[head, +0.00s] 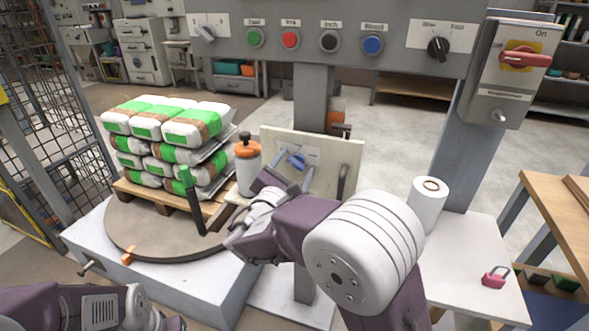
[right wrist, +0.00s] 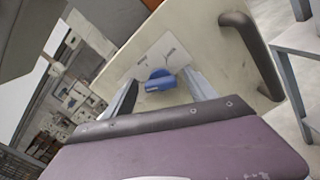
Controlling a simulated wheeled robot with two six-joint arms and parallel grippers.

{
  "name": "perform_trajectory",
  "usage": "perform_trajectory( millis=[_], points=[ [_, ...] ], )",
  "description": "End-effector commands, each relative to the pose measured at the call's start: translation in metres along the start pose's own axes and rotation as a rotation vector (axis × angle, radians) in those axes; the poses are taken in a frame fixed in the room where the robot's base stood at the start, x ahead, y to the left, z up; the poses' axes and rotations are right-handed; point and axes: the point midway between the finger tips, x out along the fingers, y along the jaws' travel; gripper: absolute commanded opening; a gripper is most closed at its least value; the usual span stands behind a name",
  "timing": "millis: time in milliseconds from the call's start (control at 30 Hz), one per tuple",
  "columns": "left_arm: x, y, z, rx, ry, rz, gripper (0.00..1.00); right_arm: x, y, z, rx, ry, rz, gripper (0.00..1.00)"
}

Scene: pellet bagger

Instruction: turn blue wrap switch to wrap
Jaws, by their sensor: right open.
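The blue wrap switch (head: 296,160) sits on a pale label plate on the cream panel (head: 345,152) below the grey control box. In the right wrist view the blue knob (right wrist: 160,80) shows between my fingers, with a label above it too small to read. My right gripper (head: 288,178) is open, its two fingers (right wrist: 165,92) pointing at the panel on either side of the knob. I cannot tell whether they touch it. My left arm shows at the lower left of the head view, but its gripper's fingers are not in view.
A control box (head: 310,65) with several buttons and knobs hangs above. A white and orange bottle (head: 247,165) stands left of the panel. A pallet of sacks (head: 165,140) sits on a turntable (head: 125,228). A black handle (right wrist: 250,50) is on the panel's right.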

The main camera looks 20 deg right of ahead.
Motion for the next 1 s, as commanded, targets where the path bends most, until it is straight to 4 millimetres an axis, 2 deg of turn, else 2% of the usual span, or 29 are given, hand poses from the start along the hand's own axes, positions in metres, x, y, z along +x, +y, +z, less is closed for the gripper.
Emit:
perform_trajectory(
  millis=[133, 300, 367, 667, 1000],
  points=[
    [0.000, 0.000, 0.000, 0.000, 0.000, 0.000, 0.65, 0.000, 0.000, 0.000, 0.000, 0.000, 0.000, 0.65],
    [0.000, 0.000, 0.000, 0.000, 0.000, 0.000, 0.65, 0.000, 0.000, 0.000, 0.000, 0.000, 0.000, 0.18],
    [0.000, 0.000, 0.000, 0.000, 0.000, 0.000, 0.65, 0.000, 0.000, 0.000, 0.000, 0.000, -0.001, 0.03],
    [0.009, 0.000, 0.001, 0.000, 0.000, 0.000, 0.65, 0.000, -0.002, -0.002, 0.045, -0.001, -0.001, 0.03],
    [0.053, -0.001, 0.005, 0.000, 0.000, 0.000, 0.65, -0.001, -0.006, -0.007, 0.289, -0.002, 0.000, 0.03]
  ],
)
